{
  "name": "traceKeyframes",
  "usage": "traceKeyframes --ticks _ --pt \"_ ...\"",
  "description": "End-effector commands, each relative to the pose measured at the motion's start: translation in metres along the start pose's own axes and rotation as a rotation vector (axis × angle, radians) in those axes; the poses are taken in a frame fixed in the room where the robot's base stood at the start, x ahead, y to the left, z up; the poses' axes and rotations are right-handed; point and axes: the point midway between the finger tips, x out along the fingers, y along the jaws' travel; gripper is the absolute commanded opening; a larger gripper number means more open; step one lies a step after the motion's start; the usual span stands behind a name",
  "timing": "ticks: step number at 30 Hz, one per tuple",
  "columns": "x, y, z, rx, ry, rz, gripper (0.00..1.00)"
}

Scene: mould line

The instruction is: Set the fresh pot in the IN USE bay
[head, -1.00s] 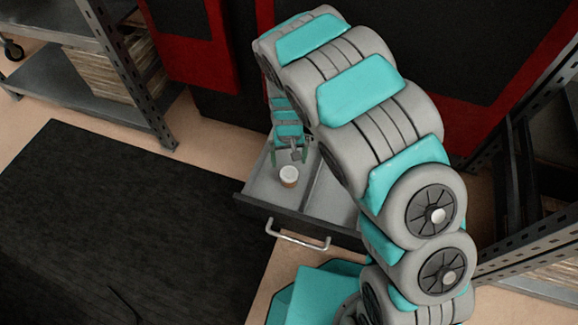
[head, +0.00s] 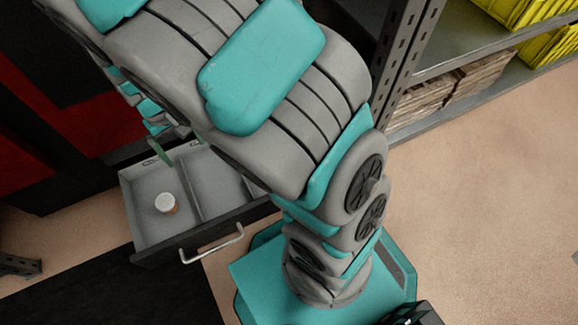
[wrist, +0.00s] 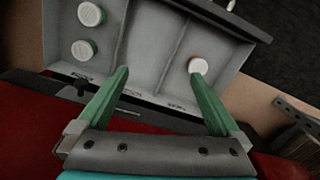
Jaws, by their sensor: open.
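An open grey drawer (head: 149,244) has divided bays. A pot with a white lid and an orange-brown side (head: 165,203) stands upright in its left bay; in the wrist view this pot (wrist: 198,66) is at the right. Two pots with white lids and green sides, an upper one (wrist: 90,14) and a lower one (wrist: 83,50), stand in the bay at the wrist view's left; my arm hides them in the head view. The middle bay (wrist: 150,45) looks empty. My gripper (wrist: 159,76) is open and empty above the drawer's back part. Which pot is fresh, I cannot tell.
Small labels (wrist: 130,91) on the drawer's back edge are unreadable. The drawer handle (head: 212,244) faces front. A metal shelf rack (head: 455,55) with cardboard and yellow items stands at the right. The floor (head: 480,210) to the right is clear. A dark mat lies at lower left.

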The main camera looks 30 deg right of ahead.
Motion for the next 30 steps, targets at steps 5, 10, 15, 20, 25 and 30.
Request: traceKeyframes --ticks 5,10,15,20,25,30 --pt "-0.044 0.038 0.050 0.066 -0.016 -0.014 1.00" --pt "-0.073 0.065 0.107 0.115 -0.042 -0.024 1.00" --pt "-0.094 0.083 0.166 0.155 -0.066 -0.029 1.00" --pt "-0.106 0.094 0.218 0.181 -0.081 -0.028 1.00" --pt "-0.109 0.097 0.256 0.196 -0.102 -0.025 1.00" --pt "-0.110 0.099 0.268 0.201 -0.106 -0.020 1.00"
